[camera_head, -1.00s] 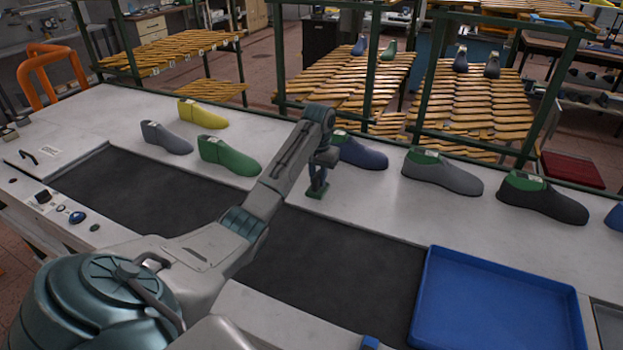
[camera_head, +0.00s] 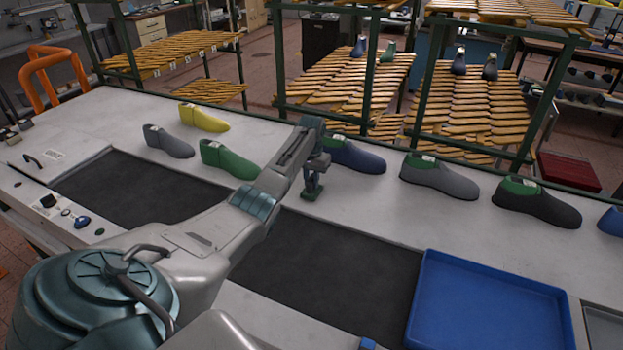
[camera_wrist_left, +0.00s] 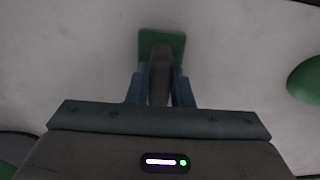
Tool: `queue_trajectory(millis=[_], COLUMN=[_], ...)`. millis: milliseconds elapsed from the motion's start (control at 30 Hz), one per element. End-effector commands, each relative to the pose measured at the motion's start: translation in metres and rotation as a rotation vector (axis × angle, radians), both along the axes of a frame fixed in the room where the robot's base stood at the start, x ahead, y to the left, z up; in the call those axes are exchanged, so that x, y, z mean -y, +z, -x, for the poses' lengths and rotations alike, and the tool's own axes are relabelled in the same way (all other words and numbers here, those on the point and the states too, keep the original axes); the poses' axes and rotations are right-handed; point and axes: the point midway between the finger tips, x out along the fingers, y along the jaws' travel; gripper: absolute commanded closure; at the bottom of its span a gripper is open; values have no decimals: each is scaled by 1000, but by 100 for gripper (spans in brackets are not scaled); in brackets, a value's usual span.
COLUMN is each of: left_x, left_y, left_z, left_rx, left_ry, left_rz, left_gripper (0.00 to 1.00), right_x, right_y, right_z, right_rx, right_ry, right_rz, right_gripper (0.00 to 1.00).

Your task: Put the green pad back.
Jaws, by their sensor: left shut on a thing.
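The green pad (camera_head: 312,195) is a small flat green square at the lower end of my left gripper. In the left wrist view the green pad (camera_wrist_left: 148,43) has a dark grey upright grip (camera_wrist_left: 160,75). My left gripper (camera_head: 313,178) is shut on that grip, with its blue-grey fingers (camera_wrist_left: 160,88) on either side. The pad is over the pale tabletop near the dark mat's far edge. I cannot tell whether it touches the surface. My right gripper is not in view.
A green shoe last (camera_head: 229,160) lies left of my gripper and a navy one (camera_head: 357,157) behind it. Grey (camera_head: 440,177) and black (camera_head: 537,205) lasts stand farther right. A blue tray (camera_head: 425,290) is at front right. The dark mat (camera_head: 325,262) is clear.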

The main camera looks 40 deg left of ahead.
Motion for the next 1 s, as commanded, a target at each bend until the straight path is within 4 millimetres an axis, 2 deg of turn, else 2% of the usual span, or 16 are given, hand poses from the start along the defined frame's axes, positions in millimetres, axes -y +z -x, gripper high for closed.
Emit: queue_trajectory(millis=[167,200,300,667,767,1000], left_x=[0,0,0,0,0,0], left_y=[-3,-3,-3,2,13,63], left_z=[0,0,0,0,-1,-1], left_rx=[0,0,0,2,4,6], left_ry=[0,0,0,0,-1,0], left_rz=[0,0,0,-1,0,-1], left_gripper=[98,76,58,58,58,58], right_x=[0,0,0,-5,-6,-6], right_y=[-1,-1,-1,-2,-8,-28], right_z=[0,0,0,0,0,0], right_rx=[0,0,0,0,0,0], right_ry=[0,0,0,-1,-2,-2], right_rz=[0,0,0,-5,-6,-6], right_gripper=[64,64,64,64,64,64])
